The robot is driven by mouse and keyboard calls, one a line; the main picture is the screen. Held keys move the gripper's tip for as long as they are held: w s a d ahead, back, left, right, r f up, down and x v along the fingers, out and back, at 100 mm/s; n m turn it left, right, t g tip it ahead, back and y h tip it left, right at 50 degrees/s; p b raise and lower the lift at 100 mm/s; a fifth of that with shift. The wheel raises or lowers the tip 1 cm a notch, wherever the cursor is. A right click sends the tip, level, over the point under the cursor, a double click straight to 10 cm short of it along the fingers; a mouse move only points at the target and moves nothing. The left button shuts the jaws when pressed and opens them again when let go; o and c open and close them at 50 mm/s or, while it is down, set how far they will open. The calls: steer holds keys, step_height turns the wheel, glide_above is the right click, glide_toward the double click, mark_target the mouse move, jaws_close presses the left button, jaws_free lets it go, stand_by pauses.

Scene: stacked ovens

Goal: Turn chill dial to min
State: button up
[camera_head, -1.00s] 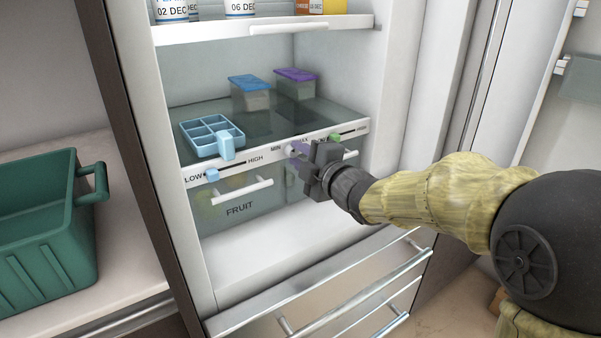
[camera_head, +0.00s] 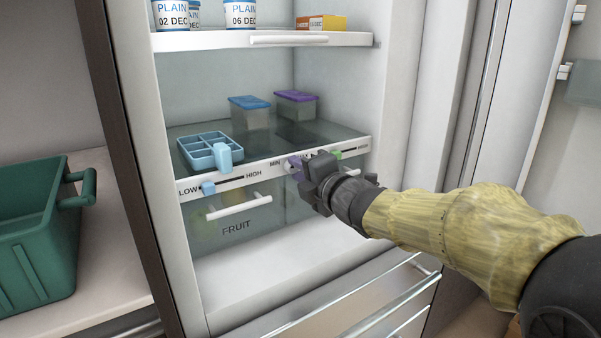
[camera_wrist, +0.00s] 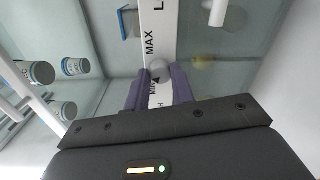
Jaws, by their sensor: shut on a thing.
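The chill dial (camera_wrist: 158,69) is a small round grey-white knob on the white shelf strip, between the MIN and MAX labels in the wrist view. My gripper (camera_wrist: 159,76) has its purple fingers on either side of the knob and is shut on it. In the head view the purple fingertips (camera_head: 294,165) meet the strip just right of the MIN label. My dark wrist and fingers hide most of the dial and part of the MAX label there. I cannot tell which way the dial's pointer faces.
On the same strip are a blue LOW-HIGH slider (camera_head: 208,188) and a green slider (camera_head: 336,154). A blue ice tray (camera_head: 208,150) and lidded boxes (camera_head: 250,115) stand on the shelf above. A FRUIT drawer (camera_head: 236,222) is below. A green bin (camera_head: 35,245) stands left.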

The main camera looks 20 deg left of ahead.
steer(key=shift+f, duration=0.1)
steer(key=o, duration=1)
steer(key=shift+d, duration=0.1)
steer(key=p+v, duration=0.3)
steer(key=v, duration=1.4)
steer(key=shift+p, duration=0.35)
